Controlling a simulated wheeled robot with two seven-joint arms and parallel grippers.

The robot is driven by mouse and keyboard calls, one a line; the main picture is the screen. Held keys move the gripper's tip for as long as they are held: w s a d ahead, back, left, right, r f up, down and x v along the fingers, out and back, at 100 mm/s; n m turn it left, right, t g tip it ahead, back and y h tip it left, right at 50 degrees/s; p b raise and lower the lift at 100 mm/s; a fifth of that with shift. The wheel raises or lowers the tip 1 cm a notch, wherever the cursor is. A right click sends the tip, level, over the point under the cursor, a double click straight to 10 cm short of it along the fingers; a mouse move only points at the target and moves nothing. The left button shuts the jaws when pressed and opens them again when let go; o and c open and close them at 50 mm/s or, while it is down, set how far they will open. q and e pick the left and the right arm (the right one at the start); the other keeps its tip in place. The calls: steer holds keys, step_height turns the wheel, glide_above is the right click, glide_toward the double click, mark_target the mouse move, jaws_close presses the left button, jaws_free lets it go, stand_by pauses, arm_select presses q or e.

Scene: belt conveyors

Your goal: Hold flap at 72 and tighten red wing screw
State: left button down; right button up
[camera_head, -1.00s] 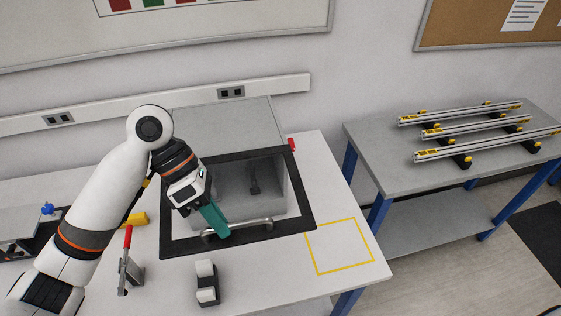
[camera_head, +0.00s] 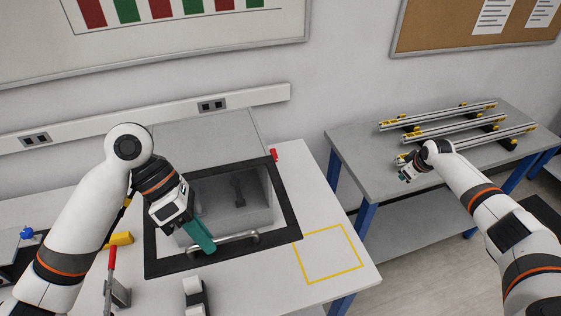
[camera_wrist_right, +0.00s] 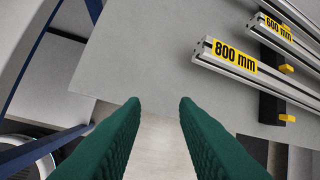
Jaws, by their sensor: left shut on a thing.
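The flap (camera_head: 280,215), a black-framed clear panel with a metal bar handle (camera_head: 245,239), leans at the front of a grey box (camera_head: 215,130). My left gripper (camera_head: 210,249) is shut on the left end of the handle; its teal fingers hide that end. The red wing screw (camera_head: 274,155) shows as a small red piece at the flap's upper right corner. My right gripper (camera_head: 404,178) is well to its right, above the grey table. In the right wrist view its green fingers (camera_wrist_right: 160,103) are apart with nothing between them. I cannot read the flap's angle.
Aluminium rails (camera_head: 455,126) on black supports lie on the grey table (camera_head: 355,150), close to my right gripper. A red-handled clamp (camera_head: 112,270), a yellow block (camera_head: 119,239) and a black-and-white piece (camera_head: 195,300) stand left and front. The yellow-outlined area (camera_head: 328,254) is empty.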

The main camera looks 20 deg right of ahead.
steer(key=w+a+r+n+t+y, duration=0.1)
steer(key=w+a+n+t, duration=0.3)
steer(key=a, duration=0.5)
steer(key=w+a+r+n+t, duration=0.1)
steer(key=w+a+n+t, duration=0.3)
steer(key=a, duration=0.6)
steer(key=s+a+r+n+t+y, duration=0.3)
steer(key=s+a+r+n+y, duration=0.15)
steer(key=s+a+n, duration=0.35)
steer(key=s+a+r+n+t+y, duration=0.35)
steer(key=s+a+n+y, duration=0.2)
steer(key=a, duration=0.45)
steer(key=x, duration=1.1)
steer(key=shift+w+f, duration=0.25)
steer(key=shift+f, duration=0.1)
steer(key=shift+a+m, duration=0.1)
steer(key=shift+m, duration=0.15)
steer(key=shift+c, duration=0.6)
jaws_close()
